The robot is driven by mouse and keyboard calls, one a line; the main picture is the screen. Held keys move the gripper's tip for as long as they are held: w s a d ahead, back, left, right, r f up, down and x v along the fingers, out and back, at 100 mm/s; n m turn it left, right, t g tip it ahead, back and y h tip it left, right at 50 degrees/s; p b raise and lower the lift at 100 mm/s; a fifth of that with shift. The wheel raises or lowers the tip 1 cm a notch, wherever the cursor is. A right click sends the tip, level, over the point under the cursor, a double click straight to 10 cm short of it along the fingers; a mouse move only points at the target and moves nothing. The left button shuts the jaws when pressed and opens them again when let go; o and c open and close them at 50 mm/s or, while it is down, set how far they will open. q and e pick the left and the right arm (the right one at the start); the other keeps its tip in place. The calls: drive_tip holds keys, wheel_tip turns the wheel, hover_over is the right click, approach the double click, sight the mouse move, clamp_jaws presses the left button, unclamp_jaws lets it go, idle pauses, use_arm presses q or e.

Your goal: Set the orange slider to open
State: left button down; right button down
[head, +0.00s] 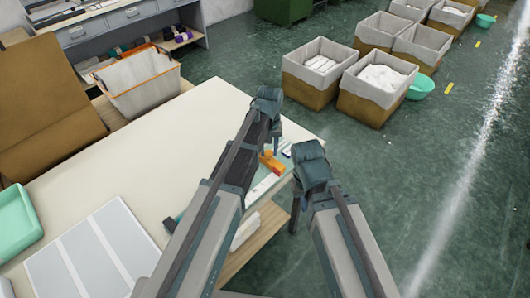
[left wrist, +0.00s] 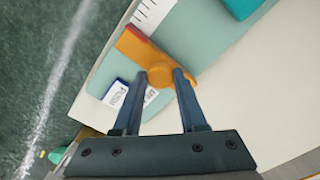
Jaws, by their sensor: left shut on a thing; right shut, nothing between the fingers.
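The orange slider (head: 272,162) is on the pale green board at the right end of the table. In the left wrist view it shows as an orange bar (left wrist: 135,46) with a round knob. My left gripper (head: 270,151) is shut on the slider's knob, which sits between its fingertips (left wrist: 160,78). Beside the slider, a blue-and-white label (left wrist: 117,93) and a second white label (left wrist: 151,96) lie on the board. Their print is too small to read. My right gripper (head: 295,222) is shut and empty, past the table's right edge.
A white ruled strip (left wrist: 150,14) and a teal block (left wrist: 243,8) are on the board. The cream table (head: 130,150) holds a green tray (head: 15,222) and grey panels (head: 95,255). A lined basket (head: 140,82) stands behind. Lined bins (head: 310,88) stand on the floor.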

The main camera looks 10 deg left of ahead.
sight(270, 152)
use_arm(q)
drive_tip(key=shift+c, duration=2.3)
unclamp_jaws()
drive_tip(key=shift+w+d, duration=0.15)
drive_tip(key=shift+w, duration=0.1)
drive_tip(key=shift+s, duration=0.1)
drive_tip(key=shift+r, duration=0.1)
drive_tip(key=shift+r+p, duration=0.45)
drive_tip(key=shift+p, duration=0.1)
wheel_tip(270, 152, up, 13)
drive_tip(key=p, duration=1.2)
drive_tip(key=shift+f+p, duration=0.15)
drive_tip(key=shift+p, duration=0.25)
